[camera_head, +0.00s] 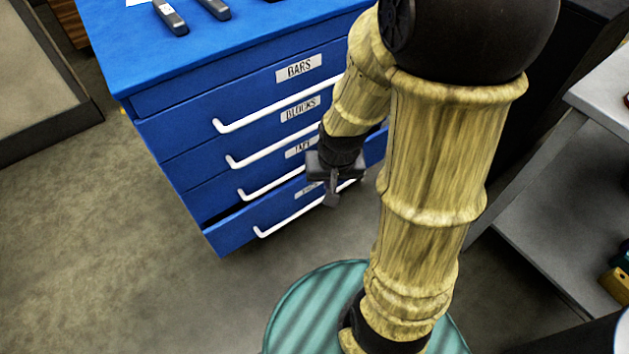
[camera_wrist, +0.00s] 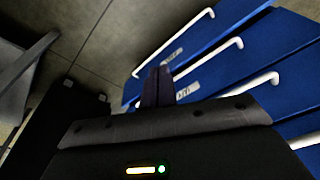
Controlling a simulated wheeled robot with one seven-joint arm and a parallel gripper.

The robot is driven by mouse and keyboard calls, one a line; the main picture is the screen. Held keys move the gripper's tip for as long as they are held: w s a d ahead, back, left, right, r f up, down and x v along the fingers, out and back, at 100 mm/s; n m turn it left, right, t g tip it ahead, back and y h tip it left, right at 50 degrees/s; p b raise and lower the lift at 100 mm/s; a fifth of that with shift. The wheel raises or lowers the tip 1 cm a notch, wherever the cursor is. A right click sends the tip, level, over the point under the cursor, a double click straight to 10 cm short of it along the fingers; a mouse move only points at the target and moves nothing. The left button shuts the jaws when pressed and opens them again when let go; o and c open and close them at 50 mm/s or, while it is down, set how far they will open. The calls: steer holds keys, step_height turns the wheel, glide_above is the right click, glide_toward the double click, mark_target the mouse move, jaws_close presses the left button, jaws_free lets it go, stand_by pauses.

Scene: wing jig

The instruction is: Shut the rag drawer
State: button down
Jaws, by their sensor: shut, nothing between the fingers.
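The rag drawer (camera_head: 237,232) is the lowest drawer of the blue cabinet. Its front stands a little out from the drawers above, with a dark gap along its top edge at the left. It has a white bar handle (camera_head: 285,223), and its label (camera_head: 307,189) is partly hidden by my gripper. My gripper (camera_head: 331,200) is shut and empty, pointing down in front of the right part of the lower drawers. I cannot tell whether it touches the drawer front or handle. The wrist view shows the closed fingers (camera_wrist: 158,86) beside the drawer fronts and white handles.
The blue cabinet (camera_head: 150,75) has upper drawers labelled BARS (camera_head: 298,68), BLOCKS (camera_head: 300,108) and TAPE (camera_head: 300,147), which look shut. Dark tools (camera_head: 171,17) lie on its top. A grey shelf unit (camera_head: 570,200) stands at right. The floor left of the cabinet is clear.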

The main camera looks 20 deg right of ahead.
steer(key=w+d+f+m+t+y+b, duration=0.1)
steer(key=w+d+f+m+y, duration=0.1)
steer(key=f+m, duration=0.75)
steer(key=w+d+f+m+t+y+b, duration=0.15)
steer(key=f+m, duration=0.45)
steer(key=f, duration=0.6)
steer(key=w+d+f+m+t+b, duration=0.1)
steer(key=w+m+t, duration=0.1)
steer(key=m, duration=0.5)
steer(key=w+d+f+m+t+b, duration=0.1)
steer(key=w+d+m+t, duration=0.1)
steer(key=m, duration=0.5)
steer(key=shift+w+d+f+t, duration=0.15)
steer(key=shift+w+d+t, duration=0.25)
steer(key=shift+t, duration=0.85)
steer(key=shift+w+a+m+y, duration=0.15)
steer(key=shift+m+y, duration=0.1)
steer(key=w+r+b+x, duration=0.1)
steer(key=b+x, duration=0.5)
steer(key=x, duration=0.7)
steer(key=shift+w+a+r+b, duration=0.15)
steer(key=shift+r+b, duration=0.1)
steer(key=shift+b, duration=0.15)
